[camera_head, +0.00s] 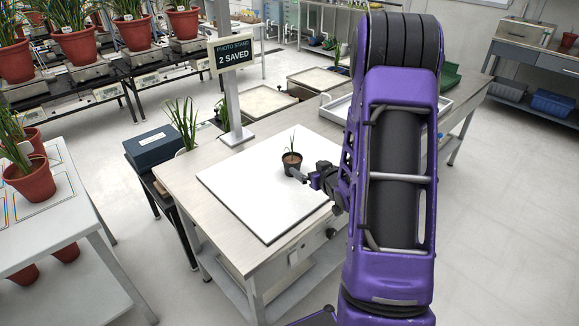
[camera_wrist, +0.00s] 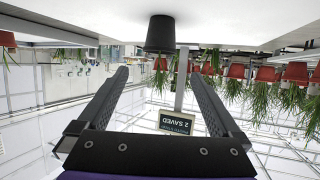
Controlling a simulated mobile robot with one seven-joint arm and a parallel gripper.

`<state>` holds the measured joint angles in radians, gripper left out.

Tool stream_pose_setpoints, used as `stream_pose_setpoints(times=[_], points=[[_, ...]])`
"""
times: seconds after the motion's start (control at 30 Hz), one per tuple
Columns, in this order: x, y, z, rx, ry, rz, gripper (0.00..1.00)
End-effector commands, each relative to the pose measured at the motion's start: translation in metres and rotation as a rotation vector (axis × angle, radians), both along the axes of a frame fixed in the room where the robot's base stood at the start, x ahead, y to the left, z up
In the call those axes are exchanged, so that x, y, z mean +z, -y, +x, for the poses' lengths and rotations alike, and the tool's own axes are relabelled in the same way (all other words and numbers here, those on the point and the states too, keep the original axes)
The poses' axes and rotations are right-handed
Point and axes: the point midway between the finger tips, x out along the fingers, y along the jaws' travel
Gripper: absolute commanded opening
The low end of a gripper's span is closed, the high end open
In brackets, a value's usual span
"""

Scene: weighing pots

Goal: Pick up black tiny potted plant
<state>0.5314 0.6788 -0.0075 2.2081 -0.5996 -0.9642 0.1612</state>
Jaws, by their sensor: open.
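The black tiny potted plant (camera_head: 291,162) stands upright on the white board (camera_head: 250,205) on the table, with a few thin green leaves. In the wrist view, which is upside down, its black pot (camera_wrist: 160,35) is at the top centre, beyond my fingertips. My gripper (camera_head: 305,176) is just to the right of the pot in the head view. In the wrist view my gripper (camera_wrist: 158,82) has its two fingers wide apart with nothing between them. The pot lies in line with the gap. Whether a fingertip touches the pot I cannot tell.
A post with a sign (camera_head: 231,53) reading "PHOTO STAND 2 SAVED" stands behind the board. A blue-grey box (camera_head: 163,146) and a leafy plant (camera_head: 183,122) are to the left. Shallow trays (camera_head: 318,79) lie behind. Red pots (camera_head: 30,178) stand on a left table. The board around the pot is clear.

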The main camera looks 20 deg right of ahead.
Motion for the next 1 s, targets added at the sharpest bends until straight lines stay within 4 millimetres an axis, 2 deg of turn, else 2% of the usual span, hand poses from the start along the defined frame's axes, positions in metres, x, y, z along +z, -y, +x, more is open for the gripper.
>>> stream_pose_setpoints(times=[0.2,0.4,0.67,0.9,1.0], points=[[-0.020,0.000,0.046,0.003,0.001,-0.002,1.00],[-0.033,0.001,0.079,0.001,0.000,-0.002,1.00],[-0.039,0.001,0.096,0.000,0.000,-0.002,1.00],[-0.051,0.001,0.129,-0.001,0.001,-0.001,1.00],[-0.053,0.002,0.137,-0.001,0.000,-0.003,1.00]])
